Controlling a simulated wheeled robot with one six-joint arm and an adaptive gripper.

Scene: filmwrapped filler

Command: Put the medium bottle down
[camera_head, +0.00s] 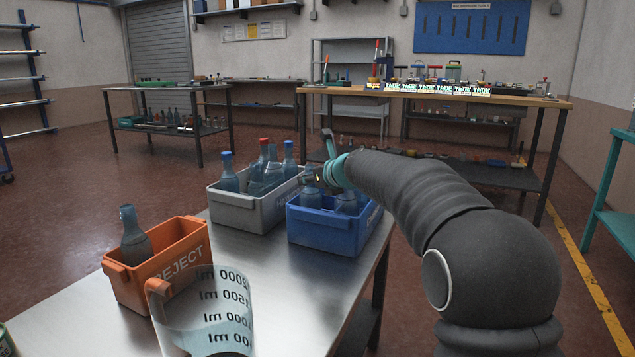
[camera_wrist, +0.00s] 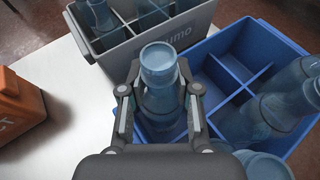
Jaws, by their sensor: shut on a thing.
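My gripper (camera_wrist: 159,92) is shut on a blue-tinted glass bottle (camera_wrist: 160,62), one finger on each side below its open mouth. The bottle is upright, with its lower part inside the near left compartment of the blue crate (camera_head: 330,232). I cannot tell whether its base touches the crate floor. In the head view my gripper (camera_head: 318,176) is over the blue crate, and the arm partly hides what it holds. The blue crate's divider (camera_wrist: 222,72) shows in the wrist view, with bare compartments at the far side and other bottles (camera_wrist: 285,103) at the right.
A grey crate (camera_head: 243,212) with several capped bottles stands close left of the blue crate. An orange reject crate (camera_head: 157,282) holds a bottle (camera_head: 133,240). A clear measuring jug (camera_head: 205,320) stands in front. The metal tabletop (camera_head: 270,280) is bare between them.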

